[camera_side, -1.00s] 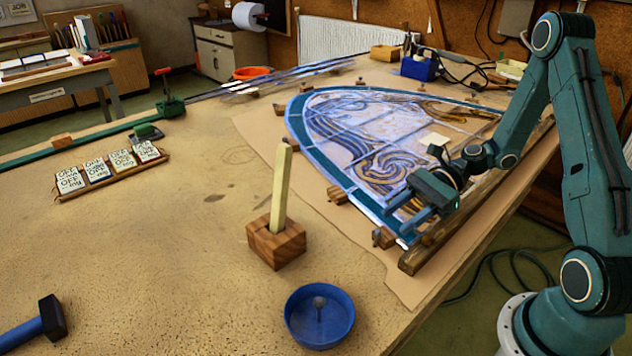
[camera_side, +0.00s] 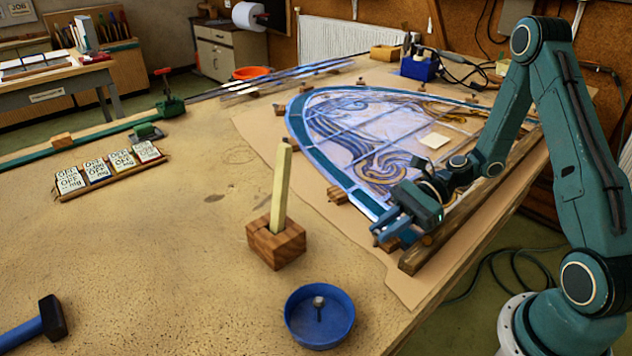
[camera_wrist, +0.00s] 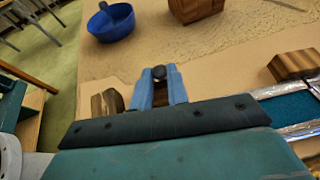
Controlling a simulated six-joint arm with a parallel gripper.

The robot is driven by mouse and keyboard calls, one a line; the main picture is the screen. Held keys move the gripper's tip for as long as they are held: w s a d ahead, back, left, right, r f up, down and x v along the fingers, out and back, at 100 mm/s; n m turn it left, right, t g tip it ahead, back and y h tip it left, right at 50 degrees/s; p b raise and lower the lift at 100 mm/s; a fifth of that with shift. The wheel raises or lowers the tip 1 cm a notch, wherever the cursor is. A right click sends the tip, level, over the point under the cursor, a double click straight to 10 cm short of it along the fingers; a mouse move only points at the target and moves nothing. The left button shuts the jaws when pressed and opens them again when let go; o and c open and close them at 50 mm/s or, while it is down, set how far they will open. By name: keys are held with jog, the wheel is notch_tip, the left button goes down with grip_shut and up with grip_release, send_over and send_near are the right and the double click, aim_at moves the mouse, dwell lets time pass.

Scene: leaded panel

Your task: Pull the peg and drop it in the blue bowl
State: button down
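My gripper (camera_side: 382,232) is low at the near corner of the stained-glass panel (camera_side: 385,130). In the wrist view its two blue fingers (camera_wrist: 160,80) stand a small gap apart. A dark round peg head (camera_wrist: 159,72) shows between the fingertips, with brown wood below it; whether they touch it is unclear. In the side view the arm hides this spot. The blue bowl (camera_side: 292,325) stands at the front of the table, holding a small round-headed pin (camera_side: 318,302); it also shows in the wrist view (camera_wrist: 118,30). A pale square stick (camera_side: 281,188) stands upright in a wooden block (camera_side: 276,243).
A wooden rail (camera_side: 425,258) lies along the panel's right edge, and small wooden blocks (camera_side: 337,195) line its border. A hammer (camera_side: 50,318) lies at front left. Lettered tiles (camera_side: 122,162) lie at the left. The table between bowl and gripper looks clear.

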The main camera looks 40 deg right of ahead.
jog(key=c, duration=1.9)
grip_release()
grip_shut()
jog(key=shift+c, duration=0.8)
grip_release()
grip_shut()
jog(key=shift+r, duration=1.95)
jog(key=shift+r, duration=2.3)
